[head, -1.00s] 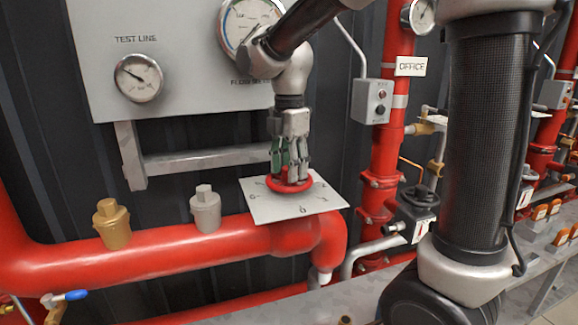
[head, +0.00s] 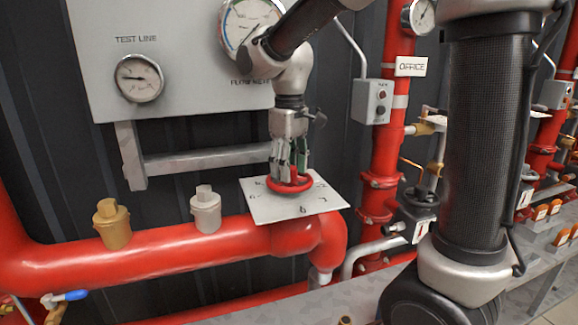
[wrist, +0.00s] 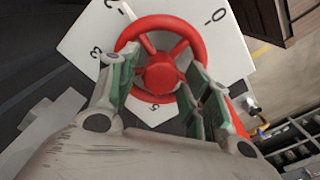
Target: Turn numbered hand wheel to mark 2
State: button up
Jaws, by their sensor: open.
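The red hand wheel (head: 290,189) lies over a pale square plate (head: 285,206) above the red pipe. In the wrist view the wheel (wrist: 160,72) shows a round hub and spokes. Marks 0, 3 and 5 are readable on the plate (wrist: 87,32) around it, with a cut-off figure, perhaps 2, at the top edge. My gripper (head: 289,176) points down onto the wheel from above. Its two green-padded fingers (wrist: 158,68) are open, one on each side of the hub, within the rim's outline. Whether they touch the spokes I cannot tell.
A grey panel (head: 185,55) with the test line gauge (head: 139,78) and a larger gauge (head: 243,22) stands behind. A brass fitting (head: 111,222) and a grey fitting (head: 205,209) rise from the red pipe (head: 150,258) at left. A vertical red pipe (head: 384,150) stands at right.

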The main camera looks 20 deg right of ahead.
jog(key=shift+c, duration=0.5)
grip_shut()
jog(key=shift+n, duration=0.5)
jog(key=shift+c, duration=0.7)
grip_release()
jog(key=shift+n, duration=0.4)
jog(key=o, duration=0.5)
jog(key=shift+r, duration=3.5)
